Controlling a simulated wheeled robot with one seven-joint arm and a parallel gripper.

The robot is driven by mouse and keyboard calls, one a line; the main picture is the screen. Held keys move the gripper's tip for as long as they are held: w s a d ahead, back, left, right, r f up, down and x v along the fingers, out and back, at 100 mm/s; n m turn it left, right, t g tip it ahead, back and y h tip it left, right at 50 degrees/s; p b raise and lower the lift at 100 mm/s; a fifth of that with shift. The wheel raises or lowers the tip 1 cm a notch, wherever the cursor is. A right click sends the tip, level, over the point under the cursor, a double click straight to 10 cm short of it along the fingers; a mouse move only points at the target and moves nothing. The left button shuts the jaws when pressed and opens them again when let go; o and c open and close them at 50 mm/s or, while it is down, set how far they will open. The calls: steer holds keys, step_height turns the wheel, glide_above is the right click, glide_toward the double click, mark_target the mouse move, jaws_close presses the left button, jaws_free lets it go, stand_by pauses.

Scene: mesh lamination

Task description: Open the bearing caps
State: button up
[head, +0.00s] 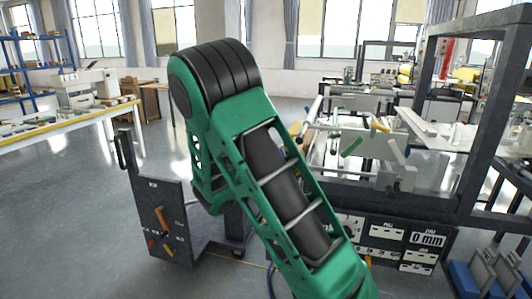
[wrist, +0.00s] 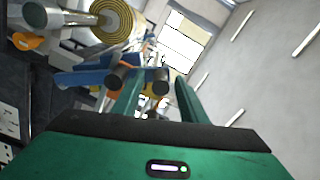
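My gripper (wrist: 158,82) shows in the wrist view as two green fingers standing apart, with nothing clearly held between them. Two dark round ends show near the left finger and in the gap; I cannot tell what they belong to. In the head view my green arm fills the middle and the gripper itself is not seen. The lamination machine (head: 345,190) stands at the right in a dark frame. It carries a green lever (head: 351,147) and a pale lever (head: 397,151). I cannot tell which parts are the bearing caps, nor whether they are open.
A dark cart-like panel (head: 165,215) with coloured handles stands left of my arm. A workbench (head: 60,127) is at the far left. A dark frame post (head: 489,115) rises at the right. The wrist view shows a yellow roll (wrist: 116,18) and a blue bar (wrist: 82,77). Open floor lies at the left.

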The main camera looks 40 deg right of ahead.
steer(key=v, duration=1)
steer(key=shift+s, duration=0.1)
steer(key=s+d+f+n+g+y, duration=0.15)
steer(key=s+d+f+g, duration=0.3)
steer(key=s, duration=0.45)
steer(key=s+d+f+n+g+y, duration=0.1)
steer(key=s+d+f+g+y, duration=0.35)
steer(key=s, duration=0.45)
steer(key=s+a+r+n+g+y, duration=0.1)
steer(key=s+a+n+g+y, duration=0.1)
steer(key=s+a+n+y, duration=0.6)
steer(key=s+a+n, duration=0.4)
steer(key=s+n, duration=0.3)
steer(key=s, duration=0.1)
steer(key=shift+s+a+r, duration=0.3)
steer(key=shift+s+a, duration=0.05)
steer(key=shift+a, duration=0.05)
